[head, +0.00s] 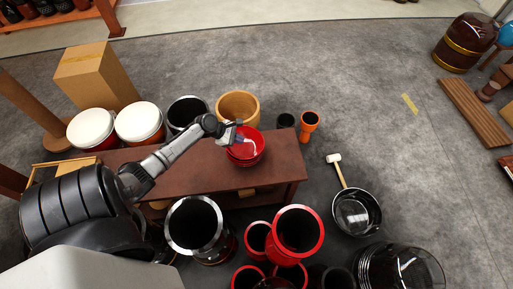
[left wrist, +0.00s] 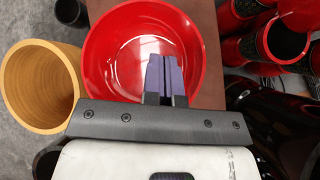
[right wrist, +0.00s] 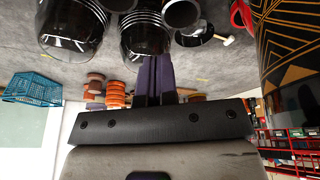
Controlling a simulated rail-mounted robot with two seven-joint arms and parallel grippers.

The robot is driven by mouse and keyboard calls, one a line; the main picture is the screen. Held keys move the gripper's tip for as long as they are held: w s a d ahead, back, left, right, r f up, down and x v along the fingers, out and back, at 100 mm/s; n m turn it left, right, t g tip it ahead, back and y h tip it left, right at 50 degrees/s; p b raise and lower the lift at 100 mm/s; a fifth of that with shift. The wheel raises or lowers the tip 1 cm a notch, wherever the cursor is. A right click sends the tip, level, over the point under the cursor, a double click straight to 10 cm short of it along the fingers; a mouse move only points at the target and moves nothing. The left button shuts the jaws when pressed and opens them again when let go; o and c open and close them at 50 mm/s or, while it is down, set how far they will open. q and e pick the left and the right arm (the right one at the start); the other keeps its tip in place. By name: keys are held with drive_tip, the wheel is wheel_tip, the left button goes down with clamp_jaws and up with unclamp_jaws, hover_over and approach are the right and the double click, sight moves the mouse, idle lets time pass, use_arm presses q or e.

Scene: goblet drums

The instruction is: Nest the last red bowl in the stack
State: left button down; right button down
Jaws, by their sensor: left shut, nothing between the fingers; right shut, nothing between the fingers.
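Red bowls (head: 246,155) stand nested in a stack on the brown wooden bench (head: 210,176), towards its right end. The stack looks upright; how many bowls are in it I cannot tell. In the left wrist view the top red bowl (left wrist: 196,52) looks empty inside. My left gripper (head: 237,137) is above the bowl, and its fingers (left wrist: 166,76) are shut with nothing between them. Whether they touch the bowl I cannot tell. My right gripper (right wrist: 155,78) shows only in its own wrist view, shut and empty, away from the bench among drums.
A wooden drum (head: 238,106) stands behind the bench, beside the bowls. Drums with white heads (head: 139,122) stand at the back left. Red-rimmed drums (head: 298,231) crowd the front. A black pan-like vessel (head: 357,212) and mallet (head: 336,165) lie right of the bench.

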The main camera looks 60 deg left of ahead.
sight(261, 148)
use_arm(q)
drive_tip(key=w+f+n+b, duration=0.1)
drive_tip(key=f, duration=0.1)
drive_tip(key=w+d+f+n+b, duration=0.1)
drive_tip(key=w+f+b, duration=0.1)
drive_tip(key=w+d+f+n+b, duration=0.1)
drive_tip(key=w+f, duration=0.1)
drive_tip(key=shift+w+d+n, duration=0.15)
drive_tip(key=shift+w+n, duration=0.1)
drive_tip(key=shift+n, duration=0.15)
drive_tip(key=shift+w+d+f+b, duration=0.2)
drive_tip(key=shift+w+f+b, duration=0.2)
drive_tip(key=shift+b, duration=0.05)
drive_tip(key=shift+w+f, duration=0.1)
drive_tip(key=shift+w, duration=0.05)
